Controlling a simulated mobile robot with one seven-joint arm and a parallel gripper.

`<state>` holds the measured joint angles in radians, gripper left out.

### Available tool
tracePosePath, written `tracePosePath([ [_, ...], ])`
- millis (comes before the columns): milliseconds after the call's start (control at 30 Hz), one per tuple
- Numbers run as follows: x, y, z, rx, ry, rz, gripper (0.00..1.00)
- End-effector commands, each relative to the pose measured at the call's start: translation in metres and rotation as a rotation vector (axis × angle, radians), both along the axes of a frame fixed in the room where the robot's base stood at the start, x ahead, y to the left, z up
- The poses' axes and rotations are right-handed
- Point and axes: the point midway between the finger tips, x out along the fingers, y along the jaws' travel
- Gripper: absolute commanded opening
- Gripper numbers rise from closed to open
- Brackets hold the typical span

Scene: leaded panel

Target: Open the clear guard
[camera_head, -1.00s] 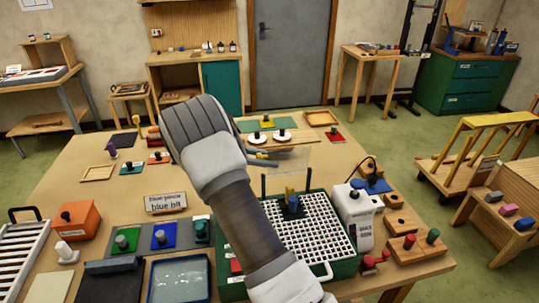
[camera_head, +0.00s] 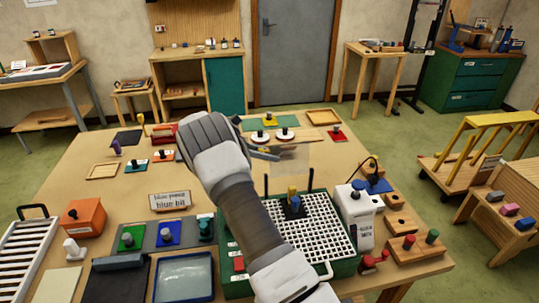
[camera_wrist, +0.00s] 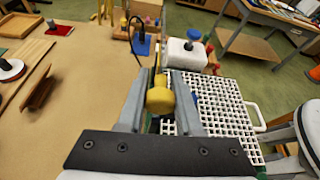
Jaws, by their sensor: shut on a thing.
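The clear guard (camera_head: 294,159) is a faint transparent pane, raised above the back of the green grinder (camera_head: 345,268) with a white grid top. Its exact tilt is hard to tell. My gripper (camera_head: 266,152) is at the pane's left side, with the arm crossing in front of the grinder's left part. In the wrist view my gripper (camera_wrist: 160,100) is shut on a yellow knob (camera_wrist: 160,97), apparently the guard's handle. A blue block with a yellow top (camera_head: 291,195) stands on the grid, mostly hidden in the wrist view.
A white unit (camera_head: 352,215) stands at the grinder's right, beside wooden blocks with knobs (camera_head: 415,245). Two dark uprights (camera_head: 311,180) rise at the grinder's back. A sign (camera_head: 170,201), coloured knob pieces and a water tray (camera_head: 184,278) lie to the left.

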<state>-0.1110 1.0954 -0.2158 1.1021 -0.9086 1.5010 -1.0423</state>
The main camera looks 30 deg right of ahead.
Motion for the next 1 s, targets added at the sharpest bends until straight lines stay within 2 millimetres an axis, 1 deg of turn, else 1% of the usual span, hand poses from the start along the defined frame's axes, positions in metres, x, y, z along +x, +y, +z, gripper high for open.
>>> tracePosePath([
  [67, 0.000, 0.001, 0.000, 0.000, 0.000, 0.001, 0.00],
  [100, 0.000, 0.001, 0.000, 0.001, -0.001, 0.001, 0.37],
  [233, 0.000, 0.001, 0.000, 0.001, 0.000, 0.000, 0.61],
  [267, 0.000, 0.001, 0.000, 0.000, 0.000, 0.000, 0.62],
  [533, 0.000, 0.001, 0.000, 0.000, -0.001, 0.000, 0.62],
  [667, 0.003, 0.008, 0.002, 0.000, -0.001, 0.001, 0.62],
  [767, 0.008, 0.022, 0.006, 0.000, -0.004, 0.002, 0.62],
  [1000, 0.024, 0.070, 0.027, 0.000, -0.005, 0.003, 0.62],
])
